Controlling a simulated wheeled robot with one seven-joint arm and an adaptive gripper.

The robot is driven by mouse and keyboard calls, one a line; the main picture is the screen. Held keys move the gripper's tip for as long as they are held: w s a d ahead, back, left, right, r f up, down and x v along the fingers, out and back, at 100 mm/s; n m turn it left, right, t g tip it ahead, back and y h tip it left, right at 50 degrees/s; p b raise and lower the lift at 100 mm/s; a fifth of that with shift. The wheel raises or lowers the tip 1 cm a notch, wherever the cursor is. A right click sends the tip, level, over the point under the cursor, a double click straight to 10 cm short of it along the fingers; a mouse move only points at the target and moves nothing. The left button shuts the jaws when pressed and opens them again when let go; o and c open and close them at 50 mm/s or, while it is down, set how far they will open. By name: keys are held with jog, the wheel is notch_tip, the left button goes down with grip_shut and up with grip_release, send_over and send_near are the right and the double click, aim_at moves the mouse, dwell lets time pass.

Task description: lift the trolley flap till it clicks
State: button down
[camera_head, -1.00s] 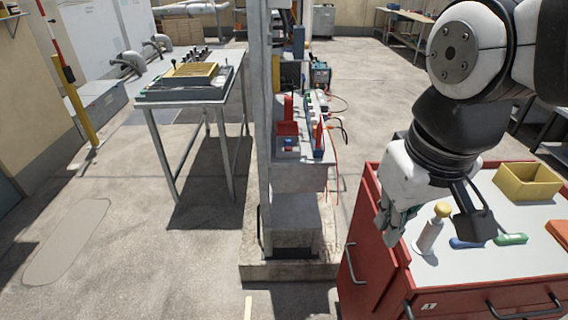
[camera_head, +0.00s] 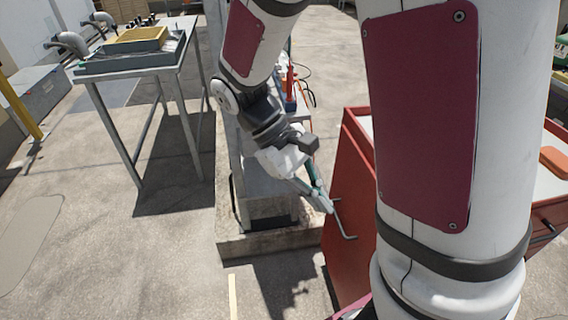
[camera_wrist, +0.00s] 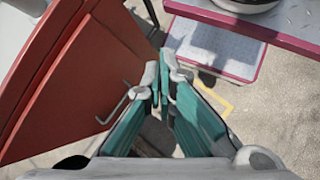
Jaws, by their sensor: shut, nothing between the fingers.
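The red trolley (camera_head: 542,212) stands at the right in the head view, partly hidden behind my arm. Its flap (camera_head: 352,185) is the red panel hanging down at the trolley's left side, with a thin metal bar handle (camera_head: 346,226). In the wrist view the flap (camera_wrist: 75,75) fills the left, and its handle (camera_wrist: 119,104) lies just left of the fingers. My gripper (camera_head: 328,207) is shut and empty, pointing down beside the handle in the head view. I cannot tell whether a finger touches the handle (camera_wrist: 119,104).
A concrete plinth (camera_head: 262,244) with a steel post stands left of the trolley, close to my gripper. A grey table (camera_head: 128,70) with a yellow tray stands further left. An orange item (camera_head: 554,160) lies on the trolley top. The floor at the front left is clear.

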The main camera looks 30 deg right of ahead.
jog(key=w+d+f+n+g+h+b, duration=0.2)
jog(key=f+h+b, duration=0.2)
jog(key=f, duration=0.5)
jog(key=w+d+f+n+g+h+b, duration=0.1)
jog(key=w+f+g+h+b, duration=0.3)
jog(key=f, duration=0.6)
jog(key=n+t+h+b, duration=0.5)
jog(key=n+h+b, duration=0.3)
jog(key=h+b, duration=0.3)
send_near(355, 235)
jog(key=shift+h, duration=0.3)
jog(key=x, duration=0.6)
jog(key=shift+d+f+b, duration=0.25)
jog(key=shift+f+b, duration=0.05)
jog(key=shift+b, duration=0.1)
jog(key=w+a+r+t+y+p, duration=0.4)
jog(key=a+r+y+p, duration=0.65)
jog(key=a+p, duration=0.75)
jog(key=w+a+r+y+p, duration=0.1)
jog(key=r+y+p, duration=0.2)
jog(key=r+p, duration=0.4)
jog(key=w+a+r+t+y+p, duration=0.1)
jog(key=a+r+y+p, duration=0.1)
jog(key=r+p, duration=0.6)
jog(key=shift+r+y, duration=0.75)
jog(key=shift+r, duration=1.15)
